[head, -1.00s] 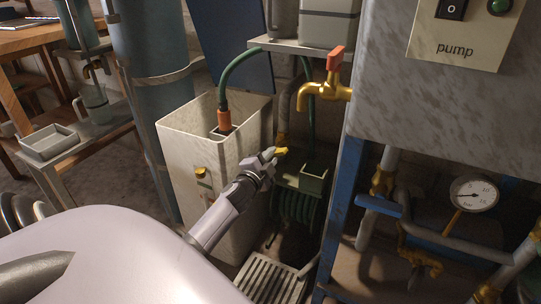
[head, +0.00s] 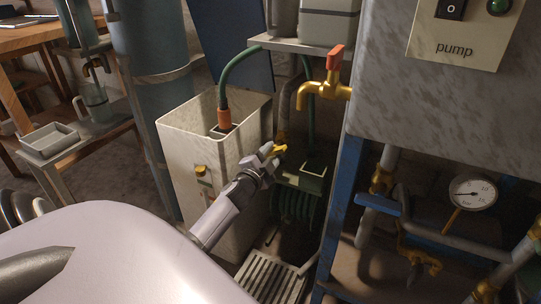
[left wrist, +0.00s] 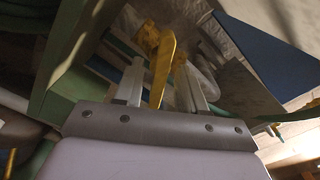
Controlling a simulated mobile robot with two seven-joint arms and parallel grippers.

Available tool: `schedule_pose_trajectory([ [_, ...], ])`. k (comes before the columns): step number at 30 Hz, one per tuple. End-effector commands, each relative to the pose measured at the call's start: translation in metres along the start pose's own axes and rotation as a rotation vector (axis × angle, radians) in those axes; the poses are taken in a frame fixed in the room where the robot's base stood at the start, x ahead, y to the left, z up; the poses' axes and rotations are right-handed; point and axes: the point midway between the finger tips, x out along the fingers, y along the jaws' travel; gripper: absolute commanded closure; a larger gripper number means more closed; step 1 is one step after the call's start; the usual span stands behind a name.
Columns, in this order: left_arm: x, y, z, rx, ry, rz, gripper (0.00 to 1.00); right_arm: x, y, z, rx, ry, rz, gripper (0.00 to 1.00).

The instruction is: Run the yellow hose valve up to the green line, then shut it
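The yellow hose valve (head: 280,149) sits just above the green hose reel, right of the pale tub. My left gripper (head: 273,151) is at the valve. In the left wrist view, the yellow lever (left wrist: 164,68) stands between my two fingers (left wrist: 162,85), which are apart with a gap visible beside it. The green hose (head: 237,66) arches over the tub (head: 179,141) and its orange end (head: 224,118) points down inside. A yellow marker (head: 201,169) shows on the tub's front. I cannot make out a green line or the water level. My right gripper is not in view.
The green hose reel (head: 297,203) hangs beside the blue frame post (head: 342,197). A brass tap with a red handle (head: 333,58) juts out above. A slatted grate (head: 272,279) lies below. Pipes and a pressure gauge (head: 470,194) crowd the right.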

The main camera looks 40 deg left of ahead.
Motion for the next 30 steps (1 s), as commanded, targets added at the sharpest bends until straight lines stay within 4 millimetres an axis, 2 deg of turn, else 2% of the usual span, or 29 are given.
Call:
schedule_pose_trajectory([
  [5,-0.006,0.0,0.0,0.0,0.0,0.001,0.6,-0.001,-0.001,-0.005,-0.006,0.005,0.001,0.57],
  [13,-0.041,-0.001,-0.001,-0.001,-0.001,0.002,0.6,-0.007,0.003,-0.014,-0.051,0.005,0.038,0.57],
  [19,-0.064,-0.001,-0.001,-0.001,0.0,0.001,0.6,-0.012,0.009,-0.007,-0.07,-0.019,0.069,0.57],
  [30,-0.072,0.0,0.0,0.0,0.0,0.0,0.6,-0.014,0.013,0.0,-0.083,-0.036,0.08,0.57],
])
